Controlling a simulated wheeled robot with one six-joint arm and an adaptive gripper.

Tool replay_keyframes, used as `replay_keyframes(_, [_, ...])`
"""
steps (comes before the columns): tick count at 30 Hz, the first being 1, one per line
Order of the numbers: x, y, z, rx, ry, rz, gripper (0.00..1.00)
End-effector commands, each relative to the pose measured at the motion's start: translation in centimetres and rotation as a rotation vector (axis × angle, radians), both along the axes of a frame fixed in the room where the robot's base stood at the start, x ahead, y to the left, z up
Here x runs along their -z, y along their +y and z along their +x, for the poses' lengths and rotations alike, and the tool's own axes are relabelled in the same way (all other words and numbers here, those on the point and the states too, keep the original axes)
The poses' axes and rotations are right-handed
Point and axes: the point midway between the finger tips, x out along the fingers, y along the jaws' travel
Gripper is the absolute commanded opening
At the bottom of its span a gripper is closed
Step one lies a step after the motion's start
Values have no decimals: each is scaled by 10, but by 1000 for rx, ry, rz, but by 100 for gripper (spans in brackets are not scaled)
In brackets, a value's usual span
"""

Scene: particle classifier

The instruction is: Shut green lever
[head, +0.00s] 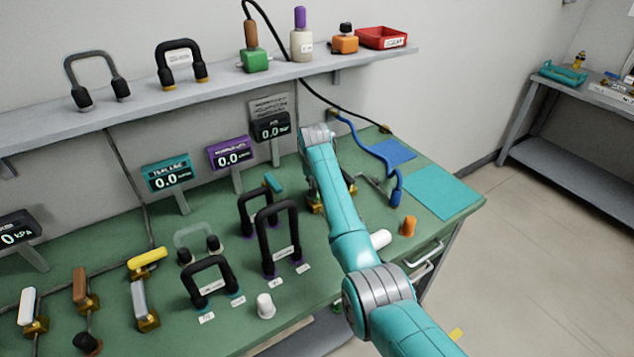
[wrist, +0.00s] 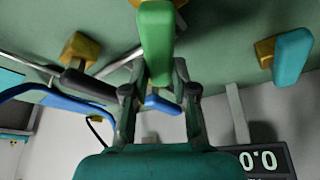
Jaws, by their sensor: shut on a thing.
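The green lever (wrist: 156,40) shows in the wrist view at the top centre, its handle between the fingers of my gripper (wrist: 159,74). My gripper is shut on the handle. The lever's base is mostly outside the wrist view, with a bit of brass showing behind the handle. In the head view my own arm hides the green lever and the gripper's fingers.
A teal lever (wrist: 292,55) on a brass base stands beside my gripper. A blue hose (head: 372,146) and a grey pipe run nearby. Black hose loops (head: 279,235), gauge displays (head: 232,154) and an orange cap (head: 408,226) stand on the green bench.

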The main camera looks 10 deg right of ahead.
Motion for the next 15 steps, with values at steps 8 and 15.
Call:
replay_keyframes(8, [0,-12,-5,262,1,0,0])
replay_keyframes(15, [0,-22,-11,490,0,-2,0])
